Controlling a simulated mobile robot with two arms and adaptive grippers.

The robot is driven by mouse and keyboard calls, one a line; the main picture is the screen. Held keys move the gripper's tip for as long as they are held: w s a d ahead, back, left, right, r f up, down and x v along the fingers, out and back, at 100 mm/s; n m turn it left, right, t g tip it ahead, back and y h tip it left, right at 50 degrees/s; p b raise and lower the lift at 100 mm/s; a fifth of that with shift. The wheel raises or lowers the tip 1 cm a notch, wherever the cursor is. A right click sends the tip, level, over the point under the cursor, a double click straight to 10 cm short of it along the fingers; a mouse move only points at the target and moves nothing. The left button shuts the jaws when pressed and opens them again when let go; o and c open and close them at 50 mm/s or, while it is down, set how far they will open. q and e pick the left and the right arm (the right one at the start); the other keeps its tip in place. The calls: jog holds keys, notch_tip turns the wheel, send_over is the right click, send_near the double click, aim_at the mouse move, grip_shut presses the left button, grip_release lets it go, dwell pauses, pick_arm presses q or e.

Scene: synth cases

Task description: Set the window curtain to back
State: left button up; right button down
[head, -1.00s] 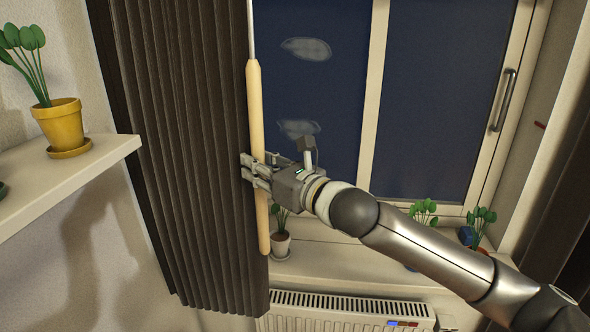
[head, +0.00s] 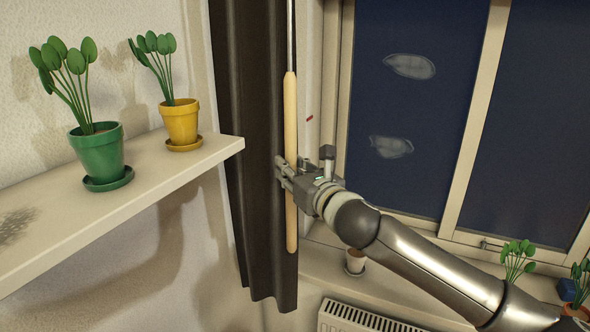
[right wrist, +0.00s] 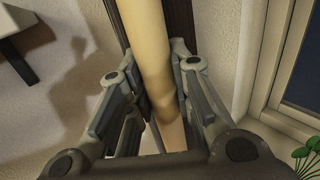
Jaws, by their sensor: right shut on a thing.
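The dark brown curtain (head: 250,150) hangs gathered in a narrow bundle at the left side of the window (head: 420,110). A pale wooden wand (head: 291,110) on a thin metal rod hangs along the curtain's right edge. My right gripper (head: 283,172) is shut around the wand's lower middle. In the right wrist view the wand (right wrist: 150,50) runs between the two fingers, with a dark strip of curtain (right wrist: 182,25) behind it. My left gripper is not in view.
A wall shelf (head: 150,180) at left holds a green pot (head: 98,155) and a yellow pot (head: 181,122) with plants. A radiator (head: 370,318) is below.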

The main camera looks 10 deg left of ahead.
jog(key=shift+r, duration=0.15)
jog(key=c, duration=1.6)
grip_release()
jog(key=shift+a, duration=0.1)
jog(key=o, duration=0.3)
jog(key=shift+w+a, duration=0.1)
jog(key=shift+a, duration=0.15)
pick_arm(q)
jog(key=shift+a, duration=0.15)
pick_arm(e)
jog(key=shift+o, duration=0.2)
jog(key=v, duration=1.2)
jog(key=shift+d, duration=0.1)
